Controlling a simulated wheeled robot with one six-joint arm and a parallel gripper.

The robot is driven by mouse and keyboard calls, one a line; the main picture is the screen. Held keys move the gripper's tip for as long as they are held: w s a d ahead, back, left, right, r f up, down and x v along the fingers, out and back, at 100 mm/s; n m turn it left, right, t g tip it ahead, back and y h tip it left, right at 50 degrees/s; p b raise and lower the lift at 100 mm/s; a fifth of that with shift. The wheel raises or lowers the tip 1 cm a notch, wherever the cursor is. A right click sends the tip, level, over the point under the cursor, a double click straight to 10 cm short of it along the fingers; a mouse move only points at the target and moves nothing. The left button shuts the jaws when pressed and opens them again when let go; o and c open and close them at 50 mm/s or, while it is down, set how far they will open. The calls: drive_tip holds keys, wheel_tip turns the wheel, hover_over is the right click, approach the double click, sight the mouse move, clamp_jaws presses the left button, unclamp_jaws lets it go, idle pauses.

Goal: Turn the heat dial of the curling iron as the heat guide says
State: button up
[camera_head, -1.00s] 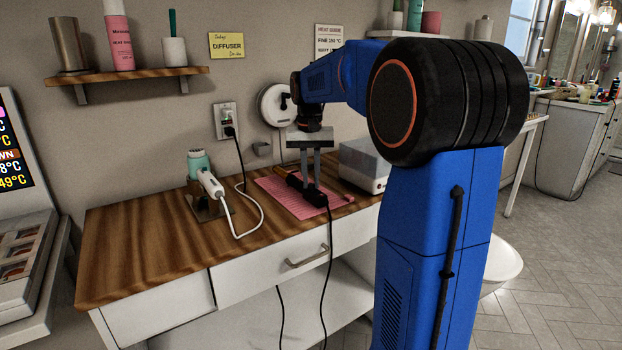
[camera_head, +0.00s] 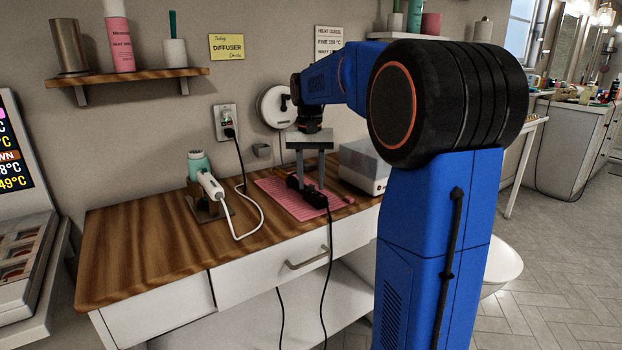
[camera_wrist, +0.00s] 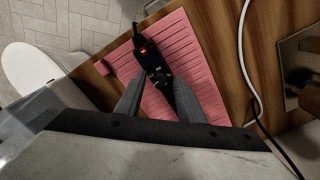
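The black curling iron (camera_head: 314,197) lies on a pink ribbed mat (camera_head: 275,188) on the wooden table. In the wrist view the iron (camera_wrist: 152,62) shows a small lit red spot and small markings on its handle; I cannot read a dial setting. My gripper (camera_head: 311,185) points down over the iron. Its fingers (camera_wrist: 160,88) stand apart on either side of the iron, with gaps visible, so it is open.
A white-handled tool with a cord (camera_head: 211,184) rests in a holder left of the mat. A grey-white box (camera_head: 362,168) stands right of it. A yellow "DIFFUSER" note (camera_head: 227,46) is on the wall. The table's left part is clear. The iron's black cord hangs over the front edge.

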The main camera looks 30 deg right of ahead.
sight(310, 186)
drive_tip(key=shift+r, duration=0.1)
wheel_tip(310, 186, up, 17)
drive_tip(key=shift+w+a, duration=0.15)
idle(0.4)
drive_tip(key=shift+r, duration=0.1)
wheel_tip(310, 186, down, 17)
drive_tip(key=n, duration=1)
drive_tip(key=shift+f+n, duration=0.2)
drive_tip(key=shift+n, duration=0.2)
idle(0.3)
clamp_jaws()
